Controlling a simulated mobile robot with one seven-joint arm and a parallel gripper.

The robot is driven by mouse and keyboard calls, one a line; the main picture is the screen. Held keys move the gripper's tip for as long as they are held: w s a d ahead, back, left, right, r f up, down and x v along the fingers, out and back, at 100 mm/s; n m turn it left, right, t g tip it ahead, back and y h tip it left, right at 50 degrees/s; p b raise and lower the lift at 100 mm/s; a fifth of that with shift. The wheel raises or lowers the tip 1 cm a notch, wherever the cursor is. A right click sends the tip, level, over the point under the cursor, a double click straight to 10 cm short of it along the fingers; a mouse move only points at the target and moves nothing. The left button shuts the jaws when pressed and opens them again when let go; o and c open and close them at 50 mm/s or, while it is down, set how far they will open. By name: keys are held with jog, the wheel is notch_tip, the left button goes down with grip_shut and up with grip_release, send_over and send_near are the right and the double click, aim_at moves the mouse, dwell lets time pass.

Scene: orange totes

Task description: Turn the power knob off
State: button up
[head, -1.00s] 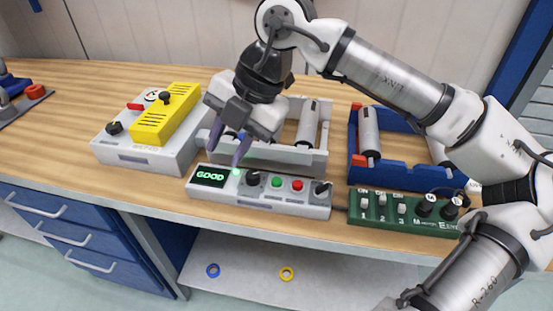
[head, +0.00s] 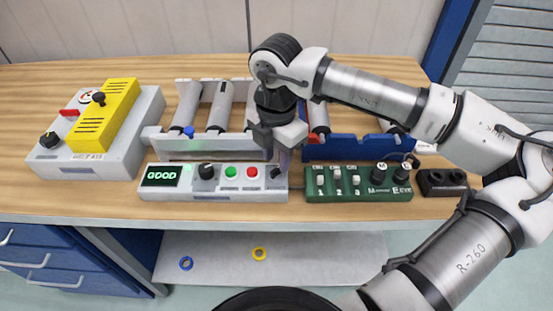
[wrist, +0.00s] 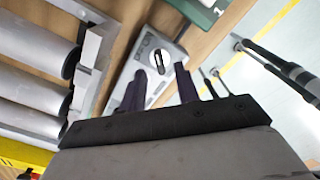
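The panel also has a black dial (head: 206,171), a green button (head: 231,172) and a red button (head: 252,171). A green switch box (head: 340,196) stands close to the right. Roller conveyors (head: 190,145) stand behind, and a grey-yellow device (head: 85,160) at left.

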aim_at(276, 173)
jog(key=shift+f, duration=1.45)
jog(key=shift+c, duration=0.3)
grip_shut()
